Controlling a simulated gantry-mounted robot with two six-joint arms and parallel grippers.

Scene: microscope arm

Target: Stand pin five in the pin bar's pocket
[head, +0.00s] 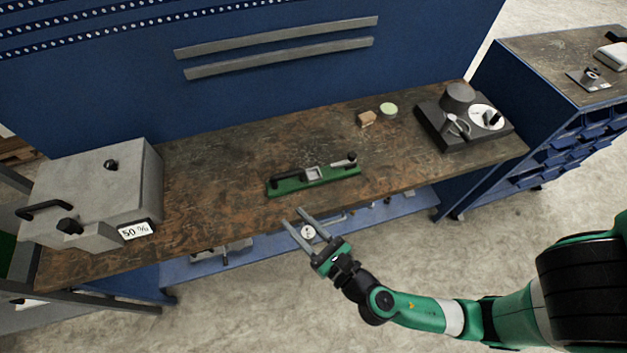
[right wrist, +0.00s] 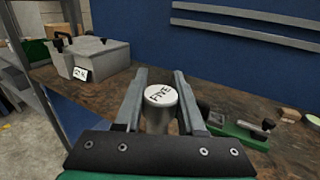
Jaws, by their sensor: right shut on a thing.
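Pin five (head: 308,232) is a grey cylinder with a white top, held upright between the fingers of my right gripper (head: 293,216). In the right wrist view the pin (right wrist: 160,96) shows the word FIVE on its top, with a finger on each side. The gripper is in front of the bench's front edge, nearer than the pin bar. The pin bar (head: 290,186) is a green bar on the bench with a black handle at left, a square grey pocket (head: 312,173) mid-bar and a dark knob at right. In the right wrist view the bar (right wrist: 236,132) is partly hidden behind the right finger. My left gripper is out of view.
A grey box (head: 100,185) with black handles stands on the bench (head: 210,160) at left. A black base (head: 440,128) with a dark cylinder and white dial is at right. A small brown block (head: 366,119) and a pale green disc (head: 388,109) lie behind the bar.

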